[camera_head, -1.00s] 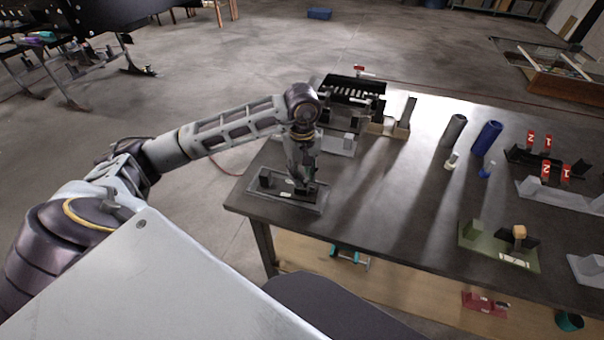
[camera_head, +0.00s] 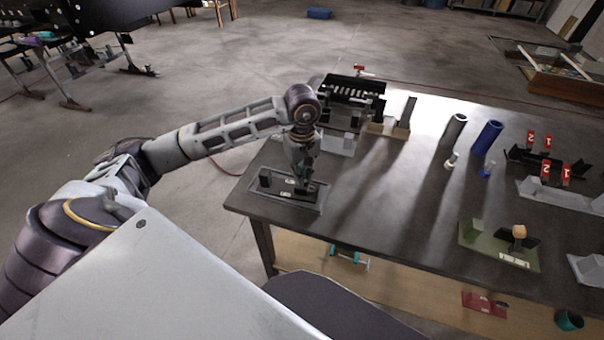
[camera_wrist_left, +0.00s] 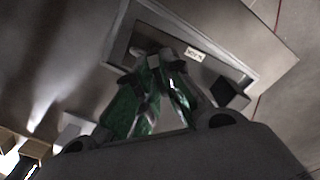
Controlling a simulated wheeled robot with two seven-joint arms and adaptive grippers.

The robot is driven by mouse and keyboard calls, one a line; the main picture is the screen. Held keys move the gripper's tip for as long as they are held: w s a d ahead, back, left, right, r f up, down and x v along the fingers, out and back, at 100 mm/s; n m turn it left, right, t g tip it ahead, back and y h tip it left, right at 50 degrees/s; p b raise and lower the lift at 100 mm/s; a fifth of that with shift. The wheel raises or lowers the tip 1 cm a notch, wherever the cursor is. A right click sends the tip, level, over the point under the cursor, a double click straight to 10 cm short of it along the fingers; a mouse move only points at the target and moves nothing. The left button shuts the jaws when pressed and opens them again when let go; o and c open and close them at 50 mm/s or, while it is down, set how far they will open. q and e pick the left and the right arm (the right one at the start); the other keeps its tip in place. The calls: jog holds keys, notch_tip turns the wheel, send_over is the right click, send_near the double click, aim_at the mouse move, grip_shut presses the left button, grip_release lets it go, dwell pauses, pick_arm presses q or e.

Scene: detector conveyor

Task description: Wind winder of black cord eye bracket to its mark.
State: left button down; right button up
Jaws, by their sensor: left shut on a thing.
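The black cord eye bracket (camera_head: 266,178) stands on a dark grey base plate at the near left corner of the table. The plate has a small pale label and a lighter rim; the label also shows in the left wrist view (camera_wrist_left: 194,53). My left gripper (camera_head: 303,184) points down at the right part of this plate. In the left wrist view its green-padded fingers (camera_wrist_left: 158,75) come together over the plate, shut on a small part taken to be the winder, which they mostly hide. The winder's mark cannot be made out. My right gripper is not in view.
Behind stand a black slotted rack (camera_head: 352,92) and a tan-based bracket (camera_head: 402,122). A grey cylinder (camera_head: 454,131) and a blue cylinder (camera_head: 487,137) are to the right. A green plate (camera_head: 480,243) sits near the front edge. The table middle is clear.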

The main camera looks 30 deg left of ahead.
pick_arm(q)
jog(key=shift+f+n+b, duration=0.1)
jog(key=shift+n+b, duration=0.65)
jog(key=shift+n, duration=0.35)
jog(key=n+b, duration=0.2)
jog(key=n, duration=0.2)
jog(key=shift+n+b, duration=0.65)
jog(key=shift+n, duration=1.05)
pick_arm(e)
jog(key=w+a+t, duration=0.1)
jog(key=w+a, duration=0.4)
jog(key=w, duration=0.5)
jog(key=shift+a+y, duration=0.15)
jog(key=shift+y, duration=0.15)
pick_arm(q)
jog(key=c, duration=1.5)
grip_release()
jog(key=shift+c, duration=0.2)
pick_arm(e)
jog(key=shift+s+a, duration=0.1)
